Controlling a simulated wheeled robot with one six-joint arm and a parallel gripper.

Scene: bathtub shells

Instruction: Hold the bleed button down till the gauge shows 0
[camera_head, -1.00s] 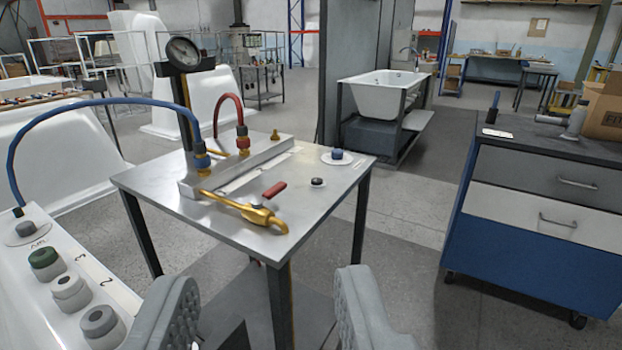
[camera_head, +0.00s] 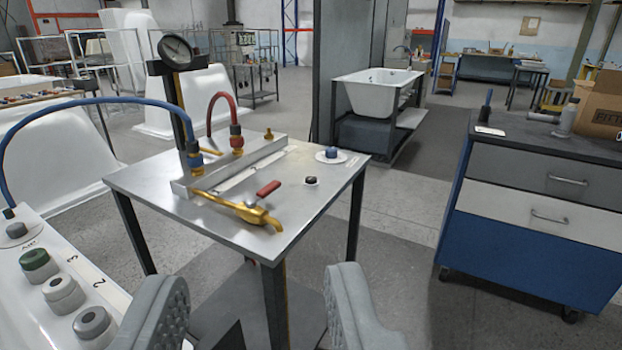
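A metal-topped table (camera_head: 135,184) stands ahead of me. A round dial gauge (camera_head: 175,50) sits on a dark post at its back left; its reading is too small to tell. On the tabletop are a blue button (camera_head: 332,152) on a white round plate, near the back right corner, and a small dark button (camera_head: 311,181) nearer the middle. No readable label shows which one is the bleed button. My gripper (camera_head: 254,285) is open and empty, with its two fingers low in the view, in front of the table and apart from both buttons.
A metal manifold block (camera_head: 235,167) carries a blue hose (camera_head: 80,102) and a red hose (camera_head: 222,95). A white panel with several buttons (camera_head: 30,225) is at left. A blue drawer cabinet (camera_head: 520,240) stands at right.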

